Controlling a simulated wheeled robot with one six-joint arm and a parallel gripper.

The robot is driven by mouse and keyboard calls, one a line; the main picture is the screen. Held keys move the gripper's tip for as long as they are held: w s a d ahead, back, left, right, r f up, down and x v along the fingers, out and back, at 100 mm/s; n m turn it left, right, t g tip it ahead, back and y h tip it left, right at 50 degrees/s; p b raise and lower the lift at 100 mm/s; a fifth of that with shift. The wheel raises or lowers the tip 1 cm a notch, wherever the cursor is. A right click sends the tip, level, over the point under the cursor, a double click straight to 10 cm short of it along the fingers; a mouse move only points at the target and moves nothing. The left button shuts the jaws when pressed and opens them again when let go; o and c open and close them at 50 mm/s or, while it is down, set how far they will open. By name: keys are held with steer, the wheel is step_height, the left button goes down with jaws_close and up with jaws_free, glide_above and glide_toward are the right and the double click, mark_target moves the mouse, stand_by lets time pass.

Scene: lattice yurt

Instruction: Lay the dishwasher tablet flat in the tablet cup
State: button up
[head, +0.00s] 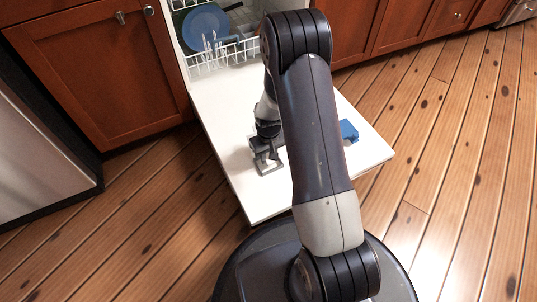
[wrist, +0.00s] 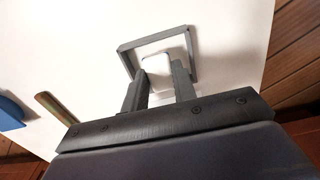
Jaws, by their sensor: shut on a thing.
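The dishwasher tablet (wrist: 156,66) is a small white block with rounded corners in the wrist view. My gripper (wrist: 159,82) is shut on it, one finger on each side. The tablet cup (wrist: 126,62) is a grey, square-rimmed frame on the white door. The tablet and fingertips appear within the cup's outline in the wrist view; I cannot tell whether the tablet touches its floor. In the head view my gripper (head: 264,152) points down at the grey cup (head: 271,170), and the tablet cannot be made out there.
The open white dishwasher door (head: 238,112) lies flat around the cup. A blue object (head: 348,131) lies on its right part and also shows in the wrist view (wrist: 9,114), near a gold-green bar (wrist: 55,108). A rack with a blue plate (head: 205,24) stands behind.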

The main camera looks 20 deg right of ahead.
steer(key=o, duration=1)
step_height(320, 180, up, 11)
steer(key=p, duration=0.4)
steer(key=shift+f+p, duration=0.1)
steer(key=shift+p, duration=0.3)
step_height(320, 180, down, 11)
steer(key=b, duration=0.5)
steer(key=shift+r+p, duration=1.65)
steer(key=shift+r, duration=0.55)
steer(key=shift+f, duration=0.1)
